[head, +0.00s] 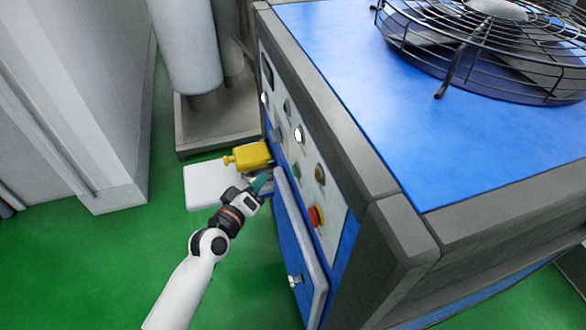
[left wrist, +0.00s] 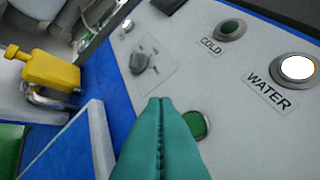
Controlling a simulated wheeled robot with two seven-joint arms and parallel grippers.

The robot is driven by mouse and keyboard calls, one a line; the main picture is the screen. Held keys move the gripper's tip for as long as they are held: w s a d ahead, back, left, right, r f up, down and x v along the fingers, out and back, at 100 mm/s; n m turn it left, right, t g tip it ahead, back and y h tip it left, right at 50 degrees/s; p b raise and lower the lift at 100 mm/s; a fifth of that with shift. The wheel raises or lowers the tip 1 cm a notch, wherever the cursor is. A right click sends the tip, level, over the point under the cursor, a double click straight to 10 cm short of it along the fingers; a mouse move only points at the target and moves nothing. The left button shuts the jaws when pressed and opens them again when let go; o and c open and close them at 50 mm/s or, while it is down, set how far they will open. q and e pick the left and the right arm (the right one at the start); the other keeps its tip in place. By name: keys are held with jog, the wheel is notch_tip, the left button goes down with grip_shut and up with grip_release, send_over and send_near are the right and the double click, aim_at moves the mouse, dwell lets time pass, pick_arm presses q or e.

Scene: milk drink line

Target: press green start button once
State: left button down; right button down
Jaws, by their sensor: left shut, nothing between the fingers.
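A control panel (head: 300,150) on the side of a blue and grey machine carries several buttons. One green button (head: 296,169) sits low on the panel; in the left wrist view a green button (left wrist: 197,124) shows just right of my fingers, which partly hide it. Another green button (left wrist: 232,29) is above the label COLD. No start label can be read. My left gripper (head: 264,181) is shut and empty, its teal fingers (left wrist: 160,103) pointing at the panel. Whether they touch it I cannot tell. My right gripper is not in view.
A white lit button (left wrist: 298,68) is above the label WATER. A grey knob (left wrist: 140,62) is left of my fingers. A red and yellow button (head: 316,215) is lower on the panel.

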pick_arm(q)
jog(key=shift+w+d+p, duration=0.1)
jog(key=shift+w+d, duration=0.2)
jog(key=shift+d, duration=0.45)
jog(key=shift+w+d+p, duration=0.1)
jog(key=shift+w+d, duration=0.25)
jog(key=shift+d, duration=0.45)
jog(key=shift+w+d+p, duration=0.1)
jog(key=shift+w+d, duration=0.2)
jog(key=shift+d, duration=0.45)
jog(key=shift+d, duration=0.1)
jog(key=shift+w+d, duration=0.15)
jog(key=shift+d, duration=0.15)
jog(key=shift+w+d, duration=0.15)
jog(key=shift+d, duration=0.25)
dwell(0.9)
jog(key=shift+a, duration=0.15)
jog(key=shift+s+a, duration=0.35)
jog(key=shift+a, duration=0.3)
jog(key=shift+s+a, duration=0.3)
jog(key=shift+a, duration=0.45)
jog(key=shift+s+a, duration=0.35)
jog(key=shift+a, duration=0.45)
jog(key=shift+s+a, duration=0.3)
jog(key=shift+a, duration=0.45)
